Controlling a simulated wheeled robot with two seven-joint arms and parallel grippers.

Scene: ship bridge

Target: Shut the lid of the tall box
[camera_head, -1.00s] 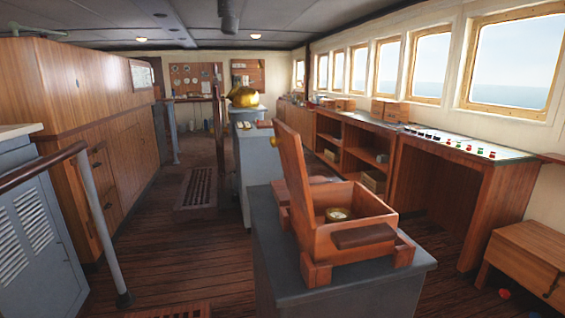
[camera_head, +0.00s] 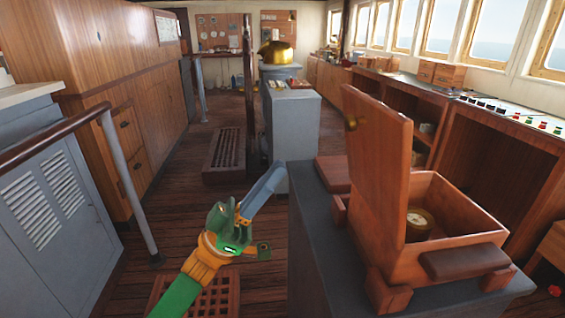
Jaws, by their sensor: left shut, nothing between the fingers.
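The wooden box (camera_head: 465,268) stands on a grey pedestal (camera_head: 318,262) at the right of the head view. Its lid (camera_head: 382,180) is open and stands nearly upright on the box's left side, with a brass knob (camera_head: 351,123) on its outer face. A round brass instrument (camera_head: 418,222) sits inside the box. My left gripper (camera_head: 276,176) is to the left of the lid, apart from it, with its fingers shut and empty. My right gripper is not in view.
A handrail (camera_head: 55,135) runs along the left. A console (camera_head: 520,130) with coloured buttons lies behind the box. The wooden floor left of the pedestal is mostly clear.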

